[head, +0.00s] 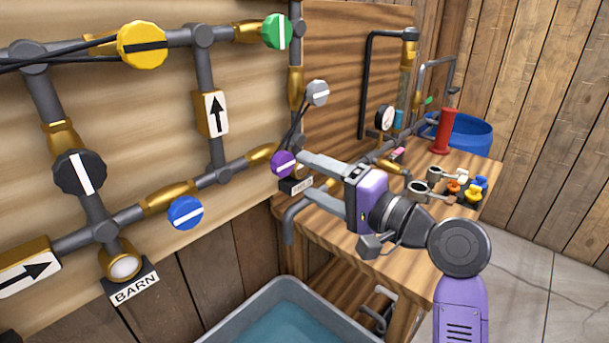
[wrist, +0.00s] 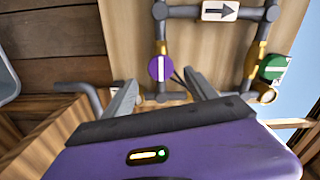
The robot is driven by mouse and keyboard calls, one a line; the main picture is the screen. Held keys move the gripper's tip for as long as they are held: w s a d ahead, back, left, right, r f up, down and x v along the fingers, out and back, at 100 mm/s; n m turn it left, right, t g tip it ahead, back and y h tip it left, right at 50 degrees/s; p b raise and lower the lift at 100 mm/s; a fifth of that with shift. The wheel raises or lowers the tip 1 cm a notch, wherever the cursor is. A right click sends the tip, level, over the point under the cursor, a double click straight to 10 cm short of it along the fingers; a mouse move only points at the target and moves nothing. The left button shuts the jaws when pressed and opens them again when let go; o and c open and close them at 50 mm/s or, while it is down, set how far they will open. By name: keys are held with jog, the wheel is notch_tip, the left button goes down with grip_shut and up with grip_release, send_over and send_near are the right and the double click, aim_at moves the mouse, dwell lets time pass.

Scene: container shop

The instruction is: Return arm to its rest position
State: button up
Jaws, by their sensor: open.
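My gripper (head: 307,178) is open, with its two grey fingers apart and pointing left toward the pipe wall in the head view. A purple knob (head: 284,163) on the lower pipe is close to the upper fingertip; I cannot tell whether they touch. In the wrist view the purple knob (wrist: 161,68) shows beyond and between the two fingers (wrist: 165,98), with its white line upright. Nothing is held between the fingers. My purple and black arm reaches in from the lower right of the head view.
Pipes with a yellow knob (head: 142,44), green knob (head: 277,31), black knob (head: 80,172) and blue knob (head: 185,213) cover the wall. A wooden bench (head: 440,232) with small fittings, a red pump (head: 446,125) and a gauge (head: 385,118) lies under and behind my arm. A water trough (head: 240,318) stands below.

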jog(key=w+d+r+t+h, duration=0.2)
jog(key=d+r+t, duration=0.1)
jog(key=d+t, duration=0.1)
jog(key=s+d+f+t+h, duration=0.5)
jog(key=s+d+f+h, duration=0.4)
jog(key=s+d+f, duration=0.5)
jog(key=s+d+f+n+g+h, duration=0.1)
jog(key=s+f, duration=0.2)
jog(key=s, duration=0.8)
jog(key=s+d+f+n+g+h, duration=0.1)
jog(key=s+f, duration=0.3)
jog(key=s, duration=0.7)
jog(key=s+d+f+n+g+h, duration=0.1)
jog(key=s+f+n+g, duration=0.2)
jog(key=s, duration=0.9)
jog(key=shift+d+f, duration=0.3)
jog(key=shift+f, duration=0.4)
jog(key=shift+w+a, duration=0.1)
